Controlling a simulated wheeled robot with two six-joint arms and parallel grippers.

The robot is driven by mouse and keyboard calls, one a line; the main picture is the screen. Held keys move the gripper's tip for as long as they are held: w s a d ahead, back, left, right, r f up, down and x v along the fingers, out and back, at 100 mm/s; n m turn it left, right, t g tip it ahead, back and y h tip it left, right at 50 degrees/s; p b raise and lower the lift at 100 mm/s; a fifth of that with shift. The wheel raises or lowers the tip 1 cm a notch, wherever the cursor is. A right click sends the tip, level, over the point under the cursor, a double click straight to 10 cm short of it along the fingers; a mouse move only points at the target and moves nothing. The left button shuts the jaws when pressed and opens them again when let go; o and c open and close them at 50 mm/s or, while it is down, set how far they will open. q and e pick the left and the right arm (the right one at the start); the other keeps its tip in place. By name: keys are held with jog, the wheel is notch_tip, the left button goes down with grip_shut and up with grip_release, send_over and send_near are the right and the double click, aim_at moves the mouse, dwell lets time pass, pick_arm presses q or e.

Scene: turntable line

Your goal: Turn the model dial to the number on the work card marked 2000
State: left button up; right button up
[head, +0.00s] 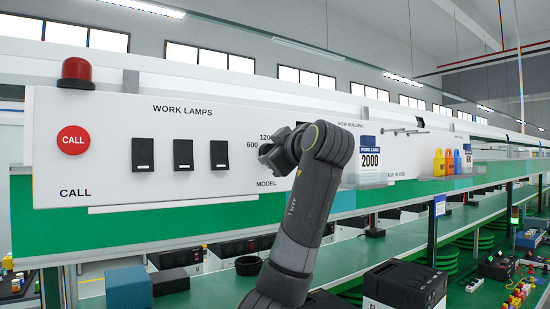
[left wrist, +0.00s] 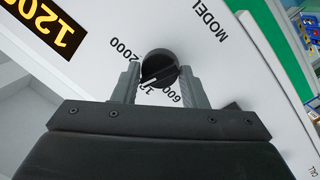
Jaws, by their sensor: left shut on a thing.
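The model dial (left wrist: 160,64) is a round black knob with a white line, on the white panel in the left wrist view. My left gripper (left wrist: 158,76) is shut on it, one grey finger on each side. The white line points to the lower left, towards a partly hidden label starting with 12. The label 2000 (left wrist: 127,48) is at its upper left and 600 (left wrist: 175,97) below. In the head view my left gripper (head: 270,154) covers the dial. The work card marked 2000 (head: 370,160) stands right of my arm. My right gripper is not in view.
Three black lamp switches (head: 183,154) and a red CALL button (head: 72,140) are on the panel to the left. A black sign with yellow 1200 (left wrist: 55,28) is beside the dial. Coloured bottles (head: 449,162) stand right of the card. Boxes sit on the green shelf (head: 225,277) below.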

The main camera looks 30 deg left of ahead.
pick_arm(q)
jog(key=m+b, duration=0.1)
jog(key=m, duration=0.3)
jog(key=m+g+b, duration=0.1)
jog(key=m, duration=0.4)
jog(key=shift+r+g+b, duration=0.15)
jog(key=shift+g+b, duration=0.15)
jog(key=shift+w+m, duration=0.1)
jog(key=shift+m, duration=0.3)
jog(key=o, duration=1)
jog(key=shift+c, duration=0.2)
jog(key=shift+d, duration=0.1)
jog(key=b+v, duration=0.6)
jog(key=v, duration=1.1)
jog(key=shift+r, duration=0.3)
